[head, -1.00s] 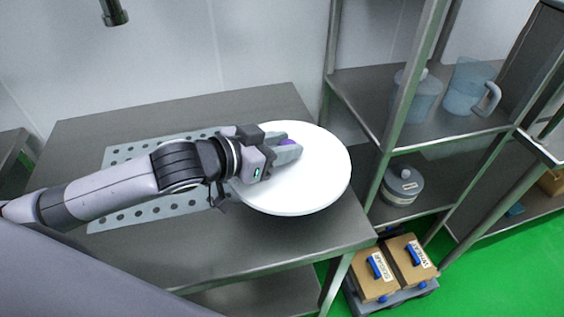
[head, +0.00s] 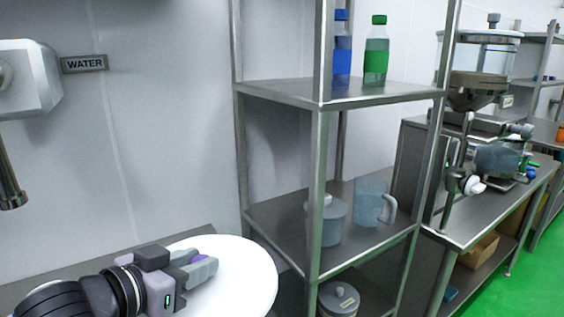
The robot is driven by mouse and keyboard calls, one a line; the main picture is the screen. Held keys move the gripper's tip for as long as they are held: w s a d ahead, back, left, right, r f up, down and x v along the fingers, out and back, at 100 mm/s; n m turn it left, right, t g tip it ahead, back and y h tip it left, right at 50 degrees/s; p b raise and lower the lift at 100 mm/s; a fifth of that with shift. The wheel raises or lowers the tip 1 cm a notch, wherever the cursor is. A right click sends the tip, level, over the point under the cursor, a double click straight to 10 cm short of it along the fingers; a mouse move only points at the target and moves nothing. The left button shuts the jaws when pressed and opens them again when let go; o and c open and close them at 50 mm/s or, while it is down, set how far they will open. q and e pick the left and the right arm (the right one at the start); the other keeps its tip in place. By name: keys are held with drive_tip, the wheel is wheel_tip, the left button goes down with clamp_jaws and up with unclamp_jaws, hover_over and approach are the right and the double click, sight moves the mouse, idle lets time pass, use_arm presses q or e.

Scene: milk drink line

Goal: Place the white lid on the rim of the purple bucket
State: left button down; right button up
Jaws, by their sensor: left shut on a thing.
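The white lid (head: 243,278) is a wide round disc at the bottom of the head view, cut off by the lower edge. My left gripper (head: 203,268) is over it and shut on its small purple knob (head: 199,258), which shows a little between the fingers. The purple bucket is not in view. My right gripper is not in view.
A metal shelf rack (head: 318,150) stands right of the lid, holding a blue bottle (head: 342,55), a green bottle (head: 376,52), a grey lidded pot (head: 327,220) and a clear jug (head: 371,202). A metal water tap (head: 28,80) is on the left wall.

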use_arm(q)
drive_tip(key=f+n+y, duration=0.1)
drive_tip(key=f, duration=0.1)
drive_tip(key=s+a+f+n, duration=0.1)
drive_tip(key=f, duration=0.1)
drive_tip(key=a+f+t+y, duration=0.1)
drive_tip(key=f, duration=0.1)
drive_tip(key=shift+s+a+n+y, duration=0.15)
drive_tip(key=shift+s+n+y, duration=0.15)
drive_tip(key=shift+s+n, duration=0.1)
drive_tip(key=s+a+f+n+y, duration=0.2)
drive_tip(key=s+a+f+y, duration=0.1)
drive_tip(key=a+f+y, duration=0.1)
drive_tip(key=shift+s+a+f+n, duration=0.15)
drive_tip(key=shift+a+f+n, duration=0.05)
drive_tip(key=shift+f+n, duration=0.25)
